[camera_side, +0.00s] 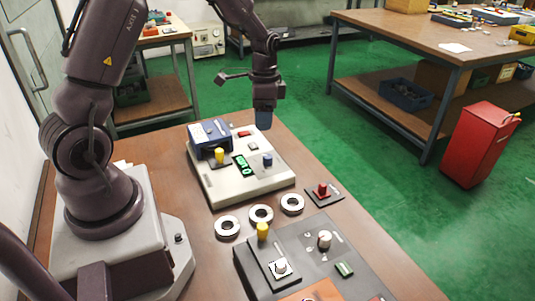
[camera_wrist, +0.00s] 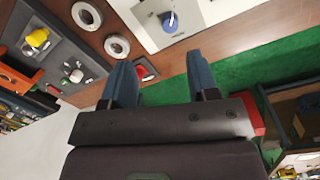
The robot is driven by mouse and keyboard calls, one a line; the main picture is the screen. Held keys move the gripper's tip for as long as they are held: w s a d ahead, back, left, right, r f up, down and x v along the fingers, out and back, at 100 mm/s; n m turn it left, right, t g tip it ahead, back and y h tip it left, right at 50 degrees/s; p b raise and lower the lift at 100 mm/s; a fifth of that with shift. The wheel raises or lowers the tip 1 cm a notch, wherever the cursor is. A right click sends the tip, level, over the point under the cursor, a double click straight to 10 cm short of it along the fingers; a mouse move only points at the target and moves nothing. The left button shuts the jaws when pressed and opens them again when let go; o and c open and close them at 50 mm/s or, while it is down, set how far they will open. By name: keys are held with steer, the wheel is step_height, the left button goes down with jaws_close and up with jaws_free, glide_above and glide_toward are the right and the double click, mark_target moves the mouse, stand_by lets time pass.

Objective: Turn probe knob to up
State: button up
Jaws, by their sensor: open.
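A blue knob (camera_side: 267,160) stands on the right part of the white instrument panel (camera_side: 228,190). It also shows in the wrist view (camera_wrist: 170,20) at the top, on a pale plate. A white knob (camera_side: 324,239) sits on the dark panel (camera_side: 255,268) in front; it shows small at the left of the wrist view (camera_wrist: 76,76). No readable label tells me which is the probe knob. My gripper (camera_side: 264,118) hangs fingers down above the far side of the white panel, apart from both knobs. In the wrist view its blue fingers (camera_wrist: 160,66) are spread with nothing between them.
Several white-and-dark rings (camera_side: 261,214) lie between the panels. A red knob (camera_side: 322,189) on a black plate is right of them. A blue box (camera_side: 210,136) and a yellow knob (camera_side: 219,155) stand on the white panel. Another yellow knob (camera_side: 262,231) rises from the dark panel.

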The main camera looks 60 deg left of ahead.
mark_target(268, 156)
steer(key=f+m, duration=0.1)
steer(key=f, duration=0.3)
steer(key=w+f, duration=0.1)
steer(key=f, duration=0.3)
steer(key=f+m, duration=0.1)
steer(key=f, duration=0.3)
steer(key=shift+w+m+t, duration=0.15)
steer(key=shift+m+t, duration=0.15)
steer(key=c, duration=0.9)
